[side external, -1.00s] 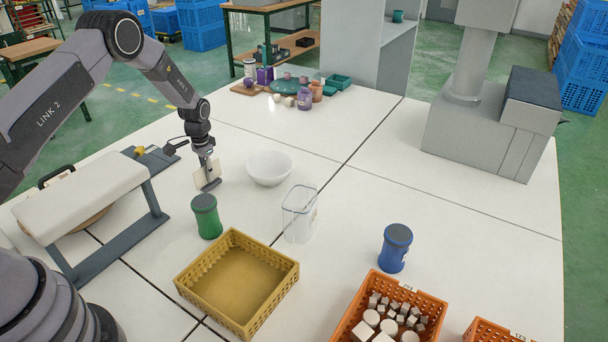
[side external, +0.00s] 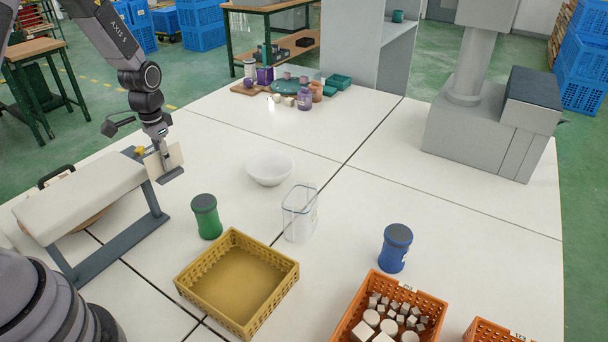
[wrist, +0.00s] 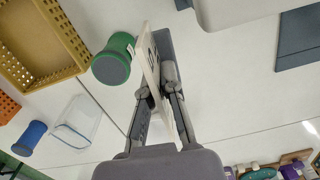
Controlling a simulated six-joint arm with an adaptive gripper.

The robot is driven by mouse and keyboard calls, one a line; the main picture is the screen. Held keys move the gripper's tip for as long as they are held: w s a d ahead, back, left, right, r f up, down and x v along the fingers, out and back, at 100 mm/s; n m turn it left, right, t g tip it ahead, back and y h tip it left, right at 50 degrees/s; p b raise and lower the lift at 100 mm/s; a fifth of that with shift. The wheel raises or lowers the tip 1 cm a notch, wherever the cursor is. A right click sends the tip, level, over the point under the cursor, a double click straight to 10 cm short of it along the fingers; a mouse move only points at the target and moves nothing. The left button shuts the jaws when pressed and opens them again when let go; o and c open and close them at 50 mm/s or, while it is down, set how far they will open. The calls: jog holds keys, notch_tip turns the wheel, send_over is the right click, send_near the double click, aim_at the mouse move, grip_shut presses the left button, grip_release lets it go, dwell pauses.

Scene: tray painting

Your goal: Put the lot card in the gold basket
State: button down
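The lot card (side external: 172,158) is a thin cream card held upright at my gripper (side external: 163,168), above the table beside the grey-legged stand. In the wrist view the card (wrist: 150,62) sits between the two fingers of my gripper (wrist: 157,88), which is shut on it; dark marks show on its face. The gold basket (side external: 243,323) stands empty on the table, nearer the camera and to the right of my gripper. It also shows at the upper left of the wrist view (wrist: 70,35).
A blue jar (side external: 395,248) and an orange basket of pale blocks (side external: 437,305) are further right. A padded stand (side external: 85,195) is at left.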

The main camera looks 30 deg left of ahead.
jog(key=r, duration=0.4)
jog(key=shift+d+r, duration=0.2)
jog(key=shift+r, duration=0.05)
jog(key=d+m, duration=0.3)
jog(key=d, duration=0.8)
jog(key=m, duration=0.5)
send_over(240, 286)
notch_tip(240, 286, down, 14)
jog(key=shift+s+f, duration=0.1)
jog(key=shift+f, duration=1.95)
jog(key=shift+f, duration=0.1)
jog(key=c, duration=1.2)
grip_release()
jog(key=shift+c, duration=0.2)
